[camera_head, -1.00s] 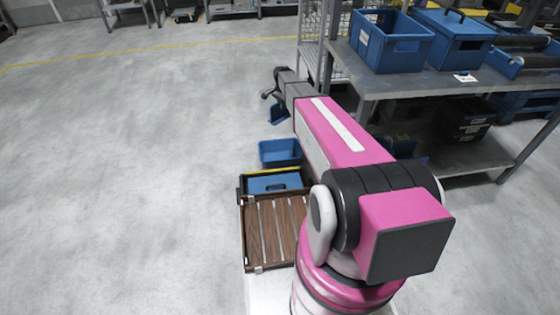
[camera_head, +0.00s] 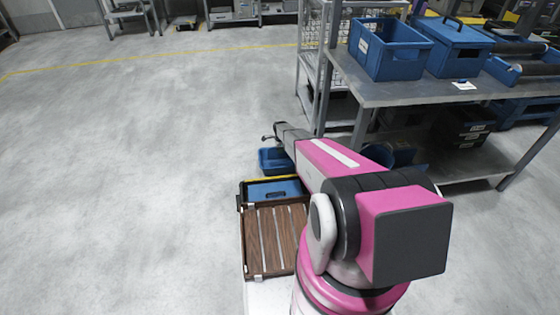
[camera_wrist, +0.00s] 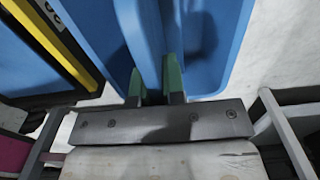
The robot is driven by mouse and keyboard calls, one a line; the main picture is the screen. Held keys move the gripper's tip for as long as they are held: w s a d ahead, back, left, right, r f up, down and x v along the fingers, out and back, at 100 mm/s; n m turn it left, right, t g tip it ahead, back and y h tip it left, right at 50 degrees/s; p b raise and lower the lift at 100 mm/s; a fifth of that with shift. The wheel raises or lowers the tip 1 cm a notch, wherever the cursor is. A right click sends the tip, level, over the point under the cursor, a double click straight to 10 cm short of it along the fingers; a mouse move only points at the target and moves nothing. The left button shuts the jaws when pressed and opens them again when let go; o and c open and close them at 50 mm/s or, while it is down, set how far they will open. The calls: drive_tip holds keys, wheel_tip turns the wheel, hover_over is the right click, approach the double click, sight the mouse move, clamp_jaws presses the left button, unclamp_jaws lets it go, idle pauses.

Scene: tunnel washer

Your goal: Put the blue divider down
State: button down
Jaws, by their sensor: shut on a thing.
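My gripper (camera_wrist: 155,88) has green fingers, shut on the thin blue divider (camera_wrist: 143,28), which stands on edge between them. The blue bin (camera_wrist: 236,40) surrounds the divider in the wrist view, with bin space on both sides. In the head view my gripper (camera_head: 268,139) is just above the blue bin (camera_head: 270,163) on the floor side of my deck. I cannot tell the divider from the bin there, nor whether its lower edge touches the bin floor.
A wooden slatted tray (camera_head: 262,240) and a dark, yellow-edged crate with a blue lidded box (camera_head: 272,190) lie nearest the bin. A grey metal table (camera_head: 400,92) with blue bins (camera_head: 390,55) stands to the right. The floor on the left is free.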

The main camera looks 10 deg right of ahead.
sight(280, 158)
drive_tip(key=shift+f, duration=3.35)
drive_tip(key=shift+f, duration=0.15)
drive_tip(key=c, duration=1.2)
unclamp_jaws()
wheel_tip(280, 158, up, 12)
drive_tip(key=shift+f, duration=0.15)
drive_tip(key=s+r+n, duration=0.9)
drive_tip(key=s+r, duration=0.9)
drive_tip(key=s, duration=0.3)
drive_tip(key=s+r+n, duration=0.9)
drive_tip(key=s+r, duration=0.9)
drive_tip(key=s, duration=0.3)
drive_tip(key=shift+s+r, duration=0.15)
drive_tip(key=shift+r, duration=0.15)
